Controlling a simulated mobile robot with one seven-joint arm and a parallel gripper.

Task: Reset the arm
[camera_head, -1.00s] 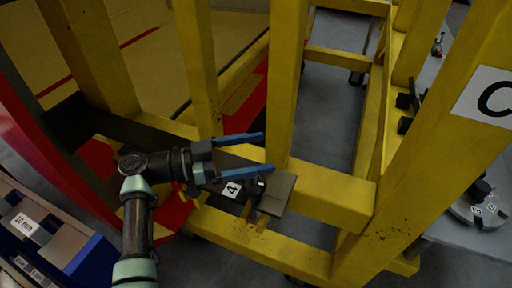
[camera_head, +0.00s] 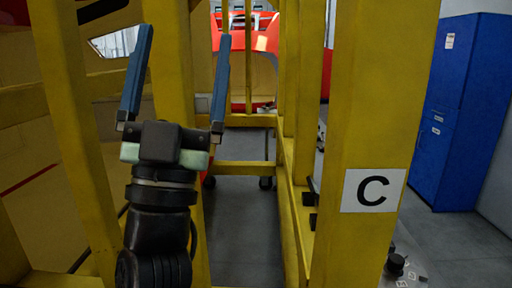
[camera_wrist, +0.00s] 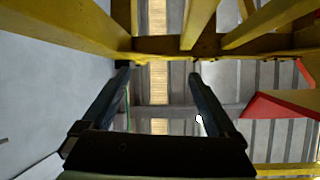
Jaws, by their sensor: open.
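My gripper (camera_head: 182,75) is raised upright in the head view, in front of the yellow frame. Its two blue fingers point up and stand wide apart with nothing between them. In the wrist view my gripper (camera_wrist: 160,75) shows as two dark fingers, also apart and empty, with yellow beams and the ceiling beyond. My arm rises from the bottom of the head view, near its left-middle part.
Yellow frame posts stand close around the arm; one bears a white "C" sign (camera_head: 373,190). A blue cabinet (camera_head: 460,110) stands at the right. A red nosecone (camera_head: 245,35) is at the back. Grey floor (camera_head: 240,230) shows between the beams.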

